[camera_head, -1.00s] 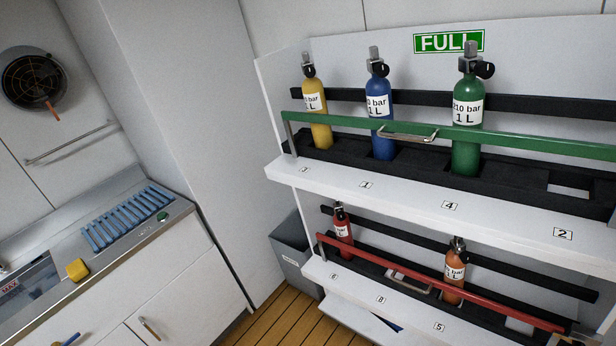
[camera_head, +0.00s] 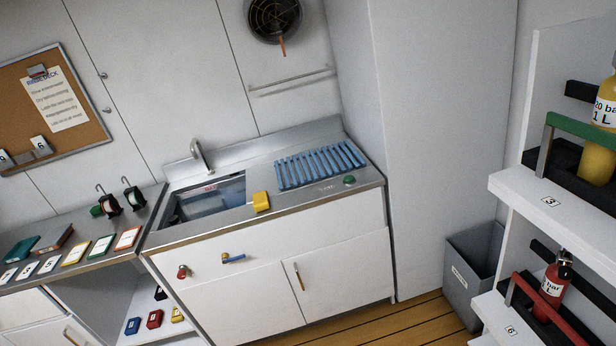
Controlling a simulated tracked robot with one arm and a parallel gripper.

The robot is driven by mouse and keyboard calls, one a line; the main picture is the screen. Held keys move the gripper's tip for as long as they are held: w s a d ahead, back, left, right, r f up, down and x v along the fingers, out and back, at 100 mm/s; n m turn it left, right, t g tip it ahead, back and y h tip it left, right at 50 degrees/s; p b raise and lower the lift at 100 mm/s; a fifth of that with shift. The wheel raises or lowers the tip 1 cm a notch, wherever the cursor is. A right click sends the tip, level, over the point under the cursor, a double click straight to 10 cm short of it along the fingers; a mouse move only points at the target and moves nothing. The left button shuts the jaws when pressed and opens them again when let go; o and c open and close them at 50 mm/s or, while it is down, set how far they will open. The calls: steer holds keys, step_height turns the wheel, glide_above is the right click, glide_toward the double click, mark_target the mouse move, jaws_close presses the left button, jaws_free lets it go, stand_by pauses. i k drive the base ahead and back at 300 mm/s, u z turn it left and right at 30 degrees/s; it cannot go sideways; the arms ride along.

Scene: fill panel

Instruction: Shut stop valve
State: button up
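A small valve with a blue lever handle (camera_head: 236,258) and a brass-coloured body sits on the white front of the sink cabinet (camera_head: 340,270). Its lever lies roughly level, pointing right. A red knob (camera_head: 182,271) sits to its left on the same front. I cannot tell from a label which of the two is the stop valve. My gripper is not in view, so its state and distance to them are hidden.
Above are a steel sink (camera_head: 205,200) with a tap (camera_head: 201,156), a yellow sponge (camera_head: 261,201), and a blue rack (camera_head: 318,165). A grey bin (camera_head: 470,279) and a white bottle shelf (camera_head: 525,190) stand right. Wooden floor (camera_head: 410,318) shows between cabinet and bin.

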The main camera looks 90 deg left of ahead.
mark_target(182, 273)
steer(key=u, duration=0.9)
steer(key=i, duration=0.1)
steer(key=u, duration=2.35)
steer(key=k, duration=0.9)
steer(key=u, duration=0.15)
steer(key=i, duration=0.9)
steer(key=z, duration=0.05)
